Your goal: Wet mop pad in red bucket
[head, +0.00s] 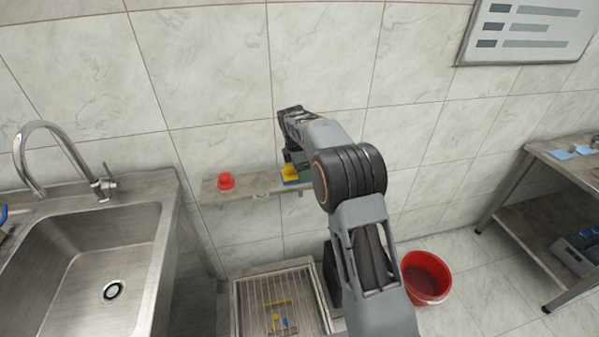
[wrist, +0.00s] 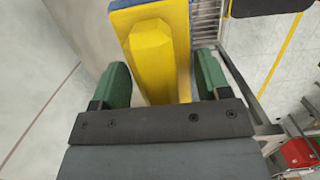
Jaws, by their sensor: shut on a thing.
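The mop pad (head: 290,173) shows as a yellow block with a blue layer, near the right part of the wall shelf. In the wrist view its yellow body (wrist: 160,55) stands between the green fingers of my gripper (wrist: 160,88), which is shut on it. I cannot tell whether the pad touches the shelf. The red bucket (head: 427,278) stands on the floor at right, below and apart from my gripper, with dark contents at its bottom. My arm hides part of the shelf and floor.
A small red object (head: 226,181) sits on the wall shelf (head: 255,187). A steel sink (head: 85,265) is at left. A floor grate (head: 245,300) has yellow and blue items over it. A steel table (head: 535,205) stands at right. Floor around the bucket is clear.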

